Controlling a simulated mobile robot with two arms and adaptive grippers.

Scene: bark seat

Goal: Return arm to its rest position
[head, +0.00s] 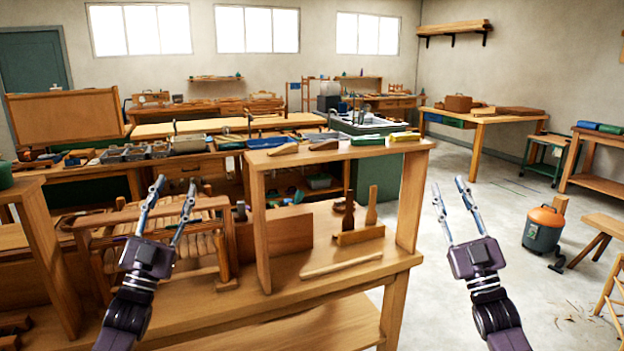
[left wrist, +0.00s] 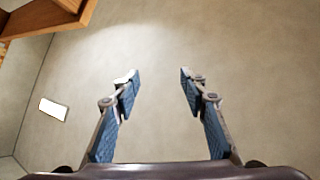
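My left gripper (head: 172,212) is at the left in the head view, raised in front of the wooden workbench and a slatted wooden seat frame (head: 178,232). Its fingers point up and stand apart, with nothing between them. In the left wrist view the left gripper (left wrist: 158,82) also shows open and empty, with blue pads facing a bare wall. My right gripper (head: 452,197) is raised at the right in the head view, beyond the bench's right end and over the floor. Its fingers are apart and empty. Neither gripper is seen holding anything.
The workbench (head: 245,300) carries a raised shelf (head: 350,152) with tools on top, between my grippers. A wooden rod (head: 341,265) lies on the bench. An orange-lidded shop vacuum (head: 543,230) stands at the right. Concrete floor (head: 425,300) is clear around my right arm.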

